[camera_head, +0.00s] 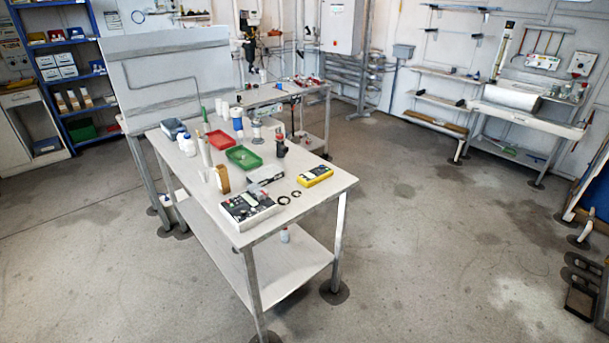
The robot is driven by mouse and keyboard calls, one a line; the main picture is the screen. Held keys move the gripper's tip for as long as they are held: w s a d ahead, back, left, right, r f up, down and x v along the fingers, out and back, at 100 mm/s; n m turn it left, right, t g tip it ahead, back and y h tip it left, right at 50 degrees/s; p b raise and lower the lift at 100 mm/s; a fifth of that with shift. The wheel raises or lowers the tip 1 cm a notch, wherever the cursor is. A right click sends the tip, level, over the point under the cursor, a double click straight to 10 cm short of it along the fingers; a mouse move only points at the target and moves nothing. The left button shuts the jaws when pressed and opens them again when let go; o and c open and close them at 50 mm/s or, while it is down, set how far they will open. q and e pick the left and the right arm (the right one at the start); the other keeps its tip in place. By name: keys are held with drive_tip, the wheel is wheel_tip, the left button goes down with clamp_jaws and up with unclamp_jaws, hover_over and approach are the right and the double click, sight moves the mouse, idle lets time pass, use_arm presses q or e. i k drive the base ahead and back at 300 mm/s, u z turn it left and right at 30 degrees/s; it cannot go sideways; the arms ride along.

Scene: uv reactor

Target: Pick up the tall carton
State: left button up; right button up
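A tan, upright box (222,179), which looks like the tall carton, stands on the grey work table (318,186) near its left edge. It is small in the view and its markings cannot be read. Neither of my grippers shows in the head view.
Around the carton are a white control box (248,205), a yellow meter (314,176), a green tray (243,157), a red tray (220,139) and several bottles. Blue shelves (86,108) stand at the left. The floor (420,240) right of the table is clear.

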sight(221, 170)
drive_tip(key=z, duration=1.15)
drive_tip(key=i, duration=3)
drive_tip(key=u, duration=1.55)
